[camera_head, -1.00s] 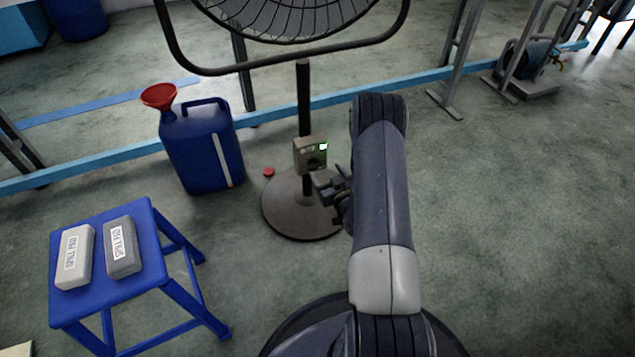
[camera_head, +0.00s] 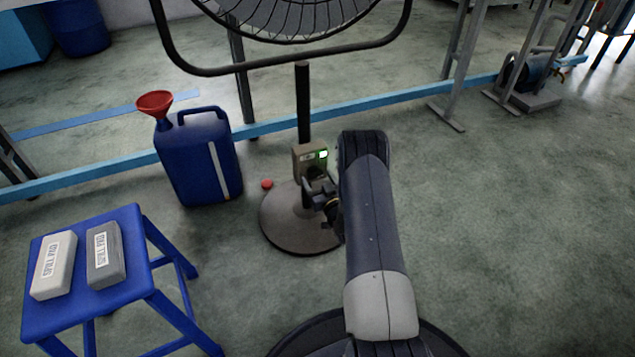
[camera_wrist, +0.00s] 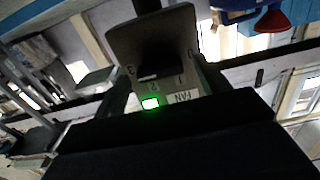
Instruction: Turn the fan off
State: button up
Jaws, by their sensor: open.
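The fan (camera_head: 295,18) stands on a dark pole with a round base (camera_head: 290,228), its cage cut off at the top in the head view. A beige control box (camera_head: 303,152) with a lit green light is on the pole. In the wrist view the box face (camera_wrist: 188,85) appears upside down, with a FAN label, numbers and a dark knob (camera_wrist: 160,60). A pale mark on the knob lies near the 2. My gripper (camera_head: 318,190) is open just in front of the box, its fingers (camera_wrist: 165,85) on either side of the knob. Contact cannot be told.
A blue oil can (camera_head: 195,160) with a red funnel (camera_head: 154,103) stands left of the fan. A small red cap (camera_head: 267,184) lies near the base. A blue stool (camera_head: 135,225) holds two spill pad boxes at left.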

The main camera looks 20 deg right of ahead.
jog(key=shift+w, duration=0.5)
jog(key=c, duration=1)
